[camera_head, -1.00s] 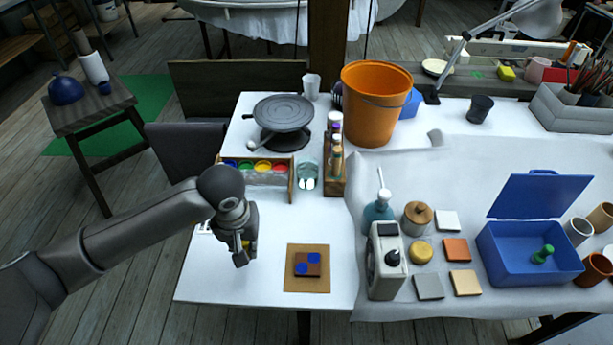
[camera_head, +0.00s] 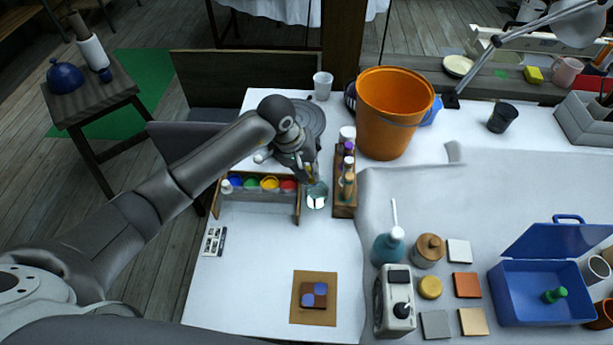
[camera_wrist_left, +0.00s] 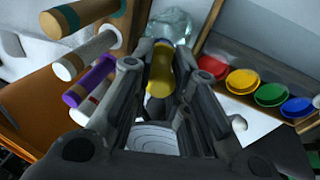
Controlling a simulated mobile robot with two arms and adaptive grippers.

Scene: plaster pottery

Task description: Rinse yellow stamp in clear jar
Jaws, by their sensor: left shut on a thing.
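My left gripper (camera_head: 308,170) is shut on the yellow stamp and hangs close above the clear jar (camera_head: 316,197). In the left wrist view the yellow stamp (camera_wrist_left: 160,75) lies between the fingers, with a dark blue tip at its far end. That tip points at the clear jar, which also shows there (camera_wrist_left: 172,22). The stamp appears to be at or just above the jar's mouth; I cannot tell whether it is inside. My right gripper is not in view.
A paint holder (camera_head: 255,207) with several coloured pots stands left of the jar. A wooden bottle rack (camera_head: 344,208) stands close on its right. An orange bucket (camera_head: 392,115) is behind.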

